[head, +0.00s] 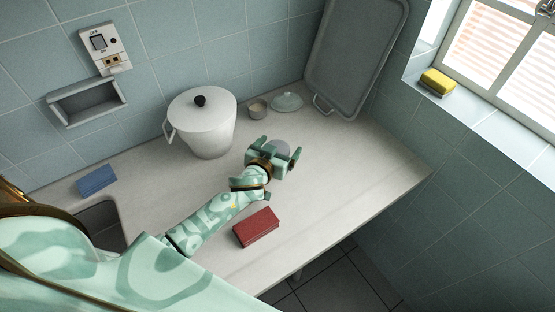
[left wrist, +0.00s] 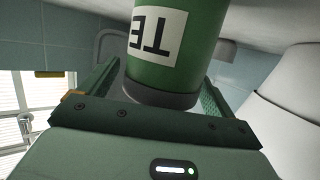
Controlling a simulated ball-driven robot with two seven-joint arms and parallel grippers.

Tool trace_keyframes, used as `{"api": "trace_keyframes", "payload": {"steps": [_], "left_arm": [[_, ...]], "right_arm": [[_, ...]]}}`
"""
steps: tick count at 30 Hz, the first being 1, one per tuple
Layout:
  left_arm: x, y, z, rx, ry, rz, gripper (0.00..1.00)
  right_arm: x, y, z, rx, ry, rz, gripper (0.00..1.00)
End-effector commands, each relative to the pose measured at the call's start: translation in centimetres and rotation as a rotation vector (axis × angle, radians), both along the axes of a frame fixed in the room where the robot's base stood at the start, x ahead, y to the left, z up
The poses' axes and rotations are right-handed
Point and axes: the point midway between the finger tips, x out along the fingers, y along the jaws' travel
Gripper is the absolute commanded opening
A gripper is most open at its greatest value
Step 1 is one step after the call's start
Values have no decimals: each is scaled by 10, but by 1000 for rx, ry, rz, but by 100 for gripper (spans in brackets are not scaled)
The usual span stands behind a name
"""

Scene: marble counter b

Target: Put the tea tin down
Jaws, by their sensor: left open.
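The tea tin (left wrist: 200,45) is green with a grey end and a white label reading "TE", upside down in the left wrist view. In the head view only its round grey top (head: 282,147) shows, between the fingers of my left gripper (head: 279,152). It appears upright on the counter (head: 335,190), though its base is hidden. In the left wrist view my left gripper (left wrist: 162,88) is open, with one finger on each side of the tin. Whether either finger touches it cannot be told. My right gripper is not in view.
A white lidded pot (head: 205,130) stands left of the tin. A small cup (head: 257,109), a pale lid (head: 287,102) and a leaning grey tray (head: 352,60) are behind. A red block (head: 257,228) lies in front. Counter to the right is clear up to its edge.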

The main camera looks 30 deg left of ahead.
Motion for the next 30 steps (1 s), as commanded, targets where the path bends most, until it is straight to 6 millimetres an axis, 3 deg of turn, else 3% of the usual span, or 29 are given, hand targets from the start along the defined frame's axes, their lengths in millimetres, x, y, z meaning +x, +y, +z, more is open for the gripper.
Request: {"api": "trace_keyframes", "payload": {"steps": [9, 15, 17, 25, 30], "left_arm": [[8, 1, -3, 0, 1, 0, 90], [8, 1, -3, -1, 1, 0, 35], [8, 0, -2, -1, 0, -1, 31], [8, 0, 1, -1, -1, 0, 31], [9, 0, 21, -2, -4, 0, 31]], "right_arm": [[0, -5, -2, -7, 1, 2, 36], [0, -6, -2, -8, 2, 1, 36], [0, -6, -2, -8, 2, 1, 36], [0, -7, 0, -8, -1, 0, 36], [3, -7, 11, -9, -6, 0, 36]]}}
